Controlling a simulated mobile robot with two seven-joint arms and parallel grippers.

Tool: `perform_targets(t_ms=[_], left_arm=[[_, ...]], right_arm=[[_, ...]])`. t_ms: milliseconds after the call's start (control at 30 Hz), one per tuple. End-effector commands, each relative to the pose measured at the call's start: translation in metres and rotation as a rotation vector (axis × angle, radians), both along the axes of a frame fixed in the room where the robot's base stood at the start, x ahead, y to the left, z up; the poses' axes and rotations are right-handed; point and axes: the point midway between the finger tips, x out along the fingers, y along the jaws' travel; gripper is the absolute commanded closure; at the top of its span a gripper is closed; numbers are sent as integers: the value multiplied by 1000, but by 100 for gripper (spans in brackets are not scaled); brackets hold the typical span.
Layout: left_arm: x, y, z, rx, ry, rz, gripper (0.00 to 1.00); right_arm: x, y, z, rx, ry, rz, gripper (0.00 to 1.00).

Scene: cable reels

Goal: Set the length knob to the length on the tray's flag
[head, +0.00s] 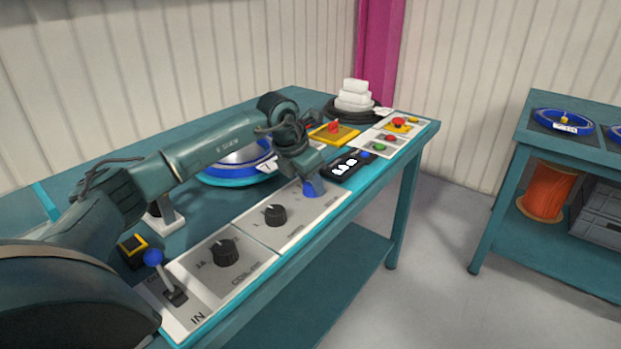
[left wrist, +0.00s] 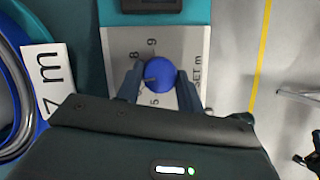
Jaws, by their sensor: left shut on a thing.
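The blue length knob (head: 313,189) sits at the far end of the grey control panel. My left gripper (left wrist: 158,88) is shut on it from above, one finger on each side. In the left wrist view the knob (left wrist: 160,70) has a dark pointer mark on its left side. The dial shows 9, 8 and 5 and "SET m"; the figures nearest the pointer are hard to read. The blue tray (head: 222,178) stands behind the panel, partly behind my arm. Its white flag (left wrist: 48,68) reads "m" with what looks like a 7, partly hidden by my gripper.
Two black knobs (head: 275,214) and a blue-tipped lever (head: 153,257) stand on the nearer panel. Beyond are a dark panel (head: 347,165), red and green buttons (head: 391,138) and stacked white bundles (head: 354,97). A second bench (head: 520,150) stands to the right across open floor.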

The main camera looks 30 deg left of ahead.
Motion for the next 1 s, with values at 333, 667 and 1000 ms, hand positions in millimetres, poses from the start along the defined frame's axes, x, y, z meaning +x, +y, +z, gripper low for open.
perform_targets(t_ms=[333,667,1000], left_arm=[[0,1,1,1,1,-129,86],[0,1,0,2,0,-149,86],[0,1,0,2,0,-148,52]], right_arm=[[5,6,0,14,10,4,100],[4,6,-3,13,18,3,100],[5,5,-1,7,13,6,100]])
